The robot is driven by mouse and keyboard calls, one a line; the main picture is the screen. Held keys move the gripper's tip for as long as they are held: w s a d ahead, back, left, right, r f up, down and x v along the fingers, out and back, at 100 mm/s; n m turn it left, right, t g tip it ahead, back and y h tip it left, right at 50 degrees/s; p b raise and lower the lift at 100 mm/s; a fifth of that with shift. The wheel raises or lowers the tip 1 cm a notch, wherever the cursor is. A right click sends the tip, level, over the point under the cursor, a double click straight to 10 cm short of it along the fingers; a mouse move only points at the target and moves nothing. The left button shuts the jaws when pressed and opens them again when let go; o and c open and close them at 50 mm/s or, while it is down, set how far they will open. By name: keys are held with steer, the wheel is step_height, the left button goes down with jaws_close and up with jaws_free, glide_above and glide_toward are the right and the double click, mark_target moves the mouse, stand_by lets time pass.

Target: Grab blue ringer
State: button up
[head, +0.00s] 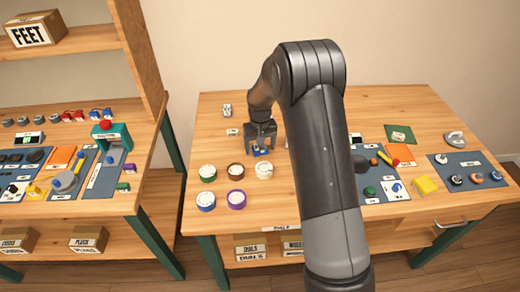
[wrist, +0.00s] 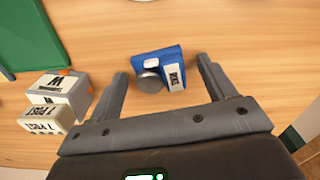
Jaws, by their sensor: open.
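The blue ringer (wrist: 174,58) lies on the wooden table in the wrist view, a small blue block with a white label and a round grey metal part. It shows as a small blue patch (head: 258,151) in the head view, under my gripper (head: 260,147). My gripper is open, and its two fingers also show in the wrist view (wrist: 162,72). The ringer lies between and slightly beyond the fingertips, with a gap to each finger. No contact shows. My gripper hides part of the ringer in the head view.
A grey-white labelled block (wrist: 62,95) and a smaller white labelled block (wrist: 44,125) sit left of the fingers in the wrist view. Several round dials, including a white one (head: 264,170), stand in front of my gripper. My arm hides the table's middle.

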steer(key=c, duration=1.2)
steer(key=shift+r, duration=0.1)
